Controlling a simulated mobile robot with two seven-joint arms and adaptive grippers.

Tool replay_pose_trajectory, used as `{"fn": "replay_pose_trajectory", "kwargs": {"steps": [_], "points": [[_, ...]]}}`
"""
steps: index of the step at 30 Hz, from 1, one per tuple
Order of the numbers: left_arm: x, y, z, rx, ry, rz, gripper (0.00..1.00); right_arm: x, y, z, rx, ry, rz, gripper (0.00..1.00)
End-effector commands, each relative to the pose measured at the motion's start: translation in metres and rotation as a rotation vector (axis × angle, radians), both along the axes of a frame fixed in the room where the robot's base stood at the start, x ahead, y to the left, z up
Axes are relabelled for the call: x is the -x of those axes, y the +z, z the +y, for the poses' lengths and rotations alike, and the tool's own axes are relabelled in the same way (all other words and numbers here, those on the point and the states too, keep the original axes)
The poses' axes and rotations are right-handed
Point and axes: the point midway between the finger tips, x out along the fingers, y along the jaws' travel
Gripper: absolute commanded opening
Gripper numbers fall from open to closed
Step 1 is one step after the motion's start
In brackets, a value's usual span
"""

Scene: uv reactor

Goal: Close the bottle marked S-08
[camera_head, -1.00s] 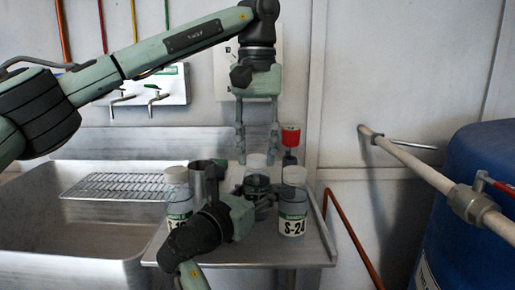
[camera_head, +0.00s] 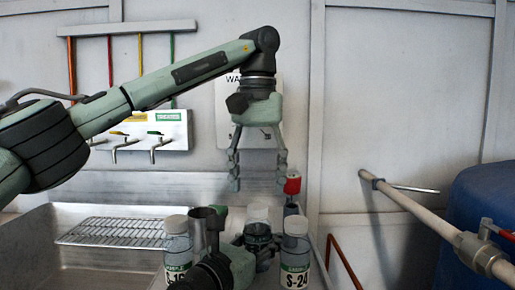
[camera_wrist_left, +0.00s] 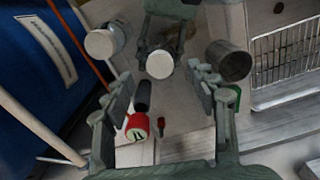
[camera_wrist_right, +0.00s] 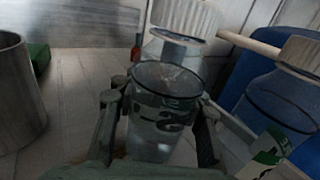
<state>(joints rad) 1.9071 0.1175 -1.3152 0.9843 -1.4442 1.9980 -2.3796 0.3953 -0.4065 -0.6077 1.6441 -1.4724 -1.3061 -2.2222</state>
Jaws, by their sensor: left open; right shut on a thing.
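A clear bottle (camera_wrist_right: 155,135) with a white cap (camera_wrist_right: 185,18) stands upright on the tray; dark lettering shows reversed through it and its number cannot be read. My right gripper (camera_wrist_right: 160,120) is shut around its body. The cap (camera_head: 258,212) sits at the bottle's top; I cannot tell whether it is tight. My left gripper (camera_head: 259,185) is open and empty above the cap, pointing down. In the left wrist view the cap (camera_wrist_left: 160,64) lies between and beyond the fingers.
The capped bottle S-24 (camera_head: 295,255) stands to the right. Another capped bottle (camera_head: 177,250), its label partly hidden, and a metal cup (camera_head: 207,228) stand to the left. A red-topped item (camera_head: 292,186) is behind. A sink with a wire rack (camera_head: 110,232) is left; a blue drum (camera_head: 480,200) is right.

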Motion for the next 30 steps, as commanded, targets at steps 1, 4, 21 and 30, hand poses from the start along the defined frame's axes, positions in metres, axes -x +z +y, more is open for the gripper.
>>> {"fn": "replay_pose_trajectory", "kwargs": {"steps": [1, 4, 21, 30], "points": [[0.000, 0.014, -0.001, 0.001, 0.001, -0.005, 0.58, 0.000, 0.000, 0.000, 0.000, 0.000, 0.000, 0.00], [0.000, 0.037, -0.001, -0.002, 0.003, -0.007, 0.58, 0.000, 0.000, 0.000, 0.000, 0.000, 0.000, 0.00], [0.000, 0.084, -0.001, 0.001, -0.001, -0.001, 0.58, 0.000, 0.000, 0.000, 0.000, 0.000, 0.000, 0.00], [0.000, 0.083, -0.001, 0.001, -0.001, 0.000, 0.58, 0.000, 0.000, 0.000, 0.000, 0.000, 0.000, 0.49]]}}
